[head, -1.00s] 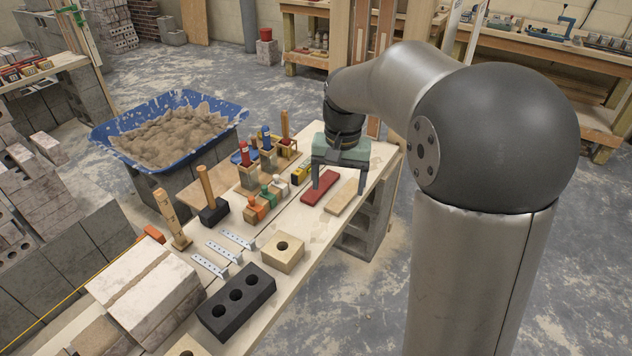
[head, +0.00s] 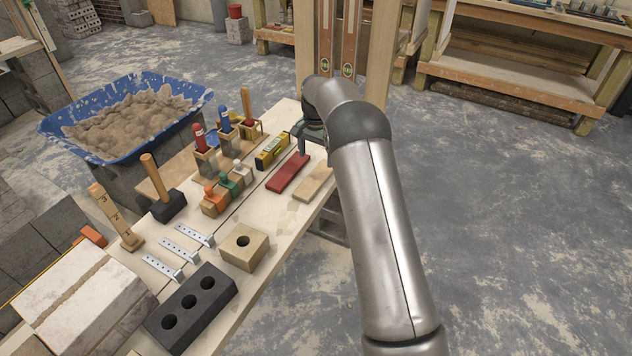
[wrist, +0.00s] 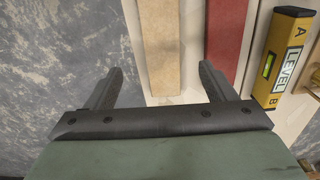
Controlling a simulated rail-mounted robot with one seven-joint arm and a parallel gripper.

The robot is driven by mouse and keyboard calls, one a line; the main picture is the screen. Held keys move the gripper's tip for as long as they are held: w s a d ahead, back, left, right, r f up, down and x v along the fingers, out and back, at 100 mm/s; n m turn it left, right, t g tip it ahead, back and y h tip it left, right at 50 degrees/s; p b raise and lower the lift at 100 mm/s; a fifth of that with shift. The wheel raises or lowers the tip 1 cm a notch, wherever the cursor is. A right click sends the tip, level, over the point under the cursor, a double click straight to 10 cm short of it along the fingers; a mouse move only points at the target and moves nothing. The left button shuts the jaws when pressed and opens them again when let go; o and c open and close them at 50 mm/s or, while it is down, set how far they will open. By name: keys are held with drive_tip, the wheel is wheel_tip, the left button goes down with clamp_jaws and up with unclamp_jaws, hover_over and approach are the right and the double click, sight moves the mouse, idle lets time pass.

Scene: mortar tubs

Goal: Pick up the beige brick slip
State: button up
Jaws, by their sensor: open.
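The beige brick slip (head: 313,184) lies flat near the right edge of the plank table, just right of the red brick slip (head: 288,172). In the wrist view the beige slip (wrist: 160,45) runs lengthwise between the lines of my two fingers, with the red slip (wrist: 222,40) to its right. My gripper (wrist: 160,80) is open and empty, its fingers spread wider than the beige slip. In the head view my gripper (head: 316,145) is at the far end of the slips, partly hidden by my arm. Its height above the slip is hard to tell.
A yellow level (head: 272,151) lies left of the red slip; it also shows in the wrist view (wrist: 283,58). Handled tools in wooden blocks (head: 228,138), small coloured-top pieces (head: 229,183), a pale block (head: 244,246) and a dark three-hole brick (head: 190,308) share the table.

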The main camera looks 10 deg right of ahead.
sight(316, 177)
drive_tip(key=f, duration=0.9)
drive_tip(key=shift+w+d, duration=0.1)
drive_tip(key=shift+w, duration=0.2)
drive_tip(key=c, duration=1.3)
drive_tip(key=shift+r, duration=0.1)
drive_tip(key=shift+c, duration=0.2)
